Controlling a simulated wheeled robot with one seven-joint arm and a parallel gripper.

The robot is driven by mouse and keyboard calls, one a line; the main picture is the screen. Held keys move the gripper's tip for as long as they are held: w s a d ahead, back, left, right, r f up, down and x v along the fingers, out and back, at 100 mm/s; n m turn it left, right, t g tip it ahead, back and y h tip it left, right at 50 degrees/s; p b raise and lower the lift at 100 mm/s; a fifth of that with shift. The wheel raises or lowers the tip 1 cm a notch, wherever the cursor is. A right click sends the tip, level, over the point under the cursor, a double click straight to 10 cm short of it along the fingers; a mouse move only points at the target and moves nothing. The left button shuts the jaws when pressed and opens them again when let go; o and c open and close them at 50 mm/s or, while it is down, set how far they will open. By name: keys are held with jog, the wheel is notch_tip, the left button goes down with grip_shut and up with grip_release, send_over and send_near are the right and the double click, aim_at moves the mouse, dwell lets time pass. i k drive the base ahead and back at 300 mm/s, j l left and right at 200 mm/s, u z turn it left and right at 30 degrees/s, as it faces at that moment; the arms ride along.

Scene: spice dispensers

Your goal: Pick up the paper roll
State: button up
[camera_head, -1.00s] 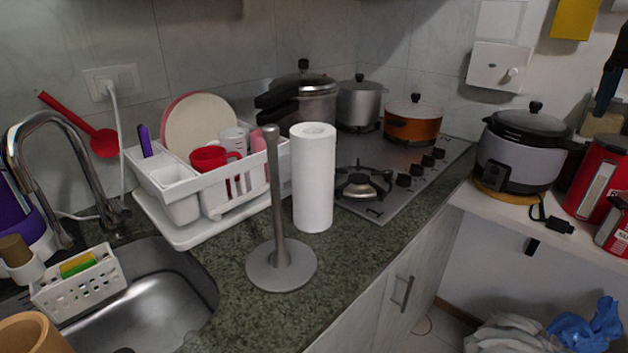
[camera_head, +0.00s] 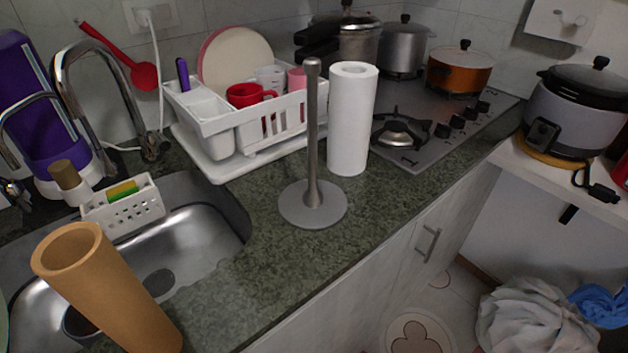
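The white paper roll (camera_head: 351,120) stands upright on the dark green stone counter, at the middle right of the view. A grey metal holder with a round base and a bare upright post (camera_head: 312,150) stands just in front and to the left of it. The post's base (camera_head: 313,210) lies apart from the roll's foot. The roll is not on the post. My gripper is not in view.
A white dish rack (camera_head: 225,132) with plates and cups stands left of the roll. The hob (camera_head: 425,140) with pots is behind right. The sink (camera_head: 205,235) and a tan cylinder (camera_head: 105,290) are at left. Counter (camera_head: 260,265) in front is bare.

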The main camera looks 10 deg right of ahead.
aim_at(352, 86)
jog(key=i+l+u, duration=0.35)
jog(key=l, duration=0.3)
jog(key=i+l+u, duration=0.15)
jog(key=l, duration=0.25)
jog(key=i+l+u, duration=0.15)
jog(key=l, duration=0.25)
jog(key=i+l+u, duration=0.2)
jog(key=l, duration=0.2)
jog(key=i, duration=0.05)
